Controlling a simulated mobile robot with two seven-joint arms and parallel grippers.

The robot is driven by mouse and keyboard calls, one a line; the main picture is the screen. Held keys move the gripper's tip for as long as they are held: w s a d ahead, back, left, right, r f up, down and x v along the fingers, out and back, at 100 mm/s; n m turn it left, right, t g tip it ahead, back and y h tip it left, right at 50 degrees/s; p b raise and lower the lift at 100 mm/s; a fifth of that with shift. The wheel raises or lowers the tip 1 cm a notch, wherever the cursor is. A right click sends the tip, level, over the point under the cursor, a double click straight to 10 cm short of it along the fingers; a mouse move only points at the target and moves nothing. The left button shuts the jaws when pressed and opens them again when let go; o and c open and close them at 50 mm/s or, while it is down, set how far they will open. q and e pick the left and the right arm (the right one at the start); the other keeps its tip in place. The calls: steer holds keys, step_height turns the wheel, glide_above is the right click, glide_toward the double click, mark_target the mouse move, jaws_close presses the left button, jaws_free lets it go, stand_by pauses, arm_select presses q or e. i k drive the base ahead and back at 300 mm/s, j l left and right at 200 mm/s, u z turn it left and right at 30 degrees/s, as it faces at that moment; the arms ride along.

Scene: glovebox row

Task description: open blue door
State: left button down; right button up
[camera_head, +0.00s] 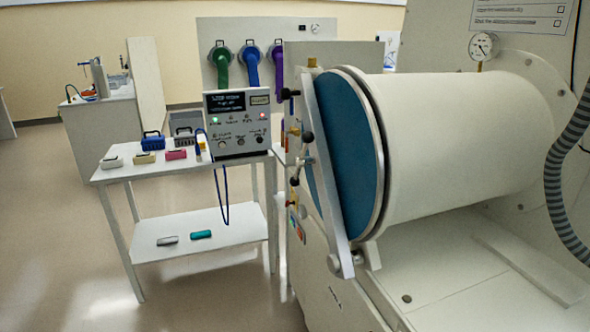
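The blue door (343,150) is a round disc at the left end of a large white cylindrical chamber (460,145). It sits against the chamber's rim and looks closed. A pale metal bar (326,175) runs across the front of the door from top to bottom, with dark round knobs near its left side. The bar's lower end meets a bracket (345,265) below the door. The door's left part is partly hidden by the bar. Neither of my grippers shows in the head view.
Left of the door stands a white two-shelf cart (200,240) with a control box (238,122) and several small coloured items. A pressure gauge (483,46) sits atop the chamber. A ribbed grey hose (560,170) hangs at right. Open floor (60,230) lies at left.

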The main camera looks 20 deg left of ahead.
mark_target(345, 182)
steer(key=i+j+u, duration=0.1)
steer(key=i+j, duration=0.15)
steer(key=j, duration=0.25)
steer(key=i+j+u, duration=0.1)
steer(key=i+j, duration=0.2)
steer(key=j, duration=0.15)
steer(key=i+j+u, duration=0.1)
steer(key=i+j, duration=0.15)
steer(key=j, duration=0.2)
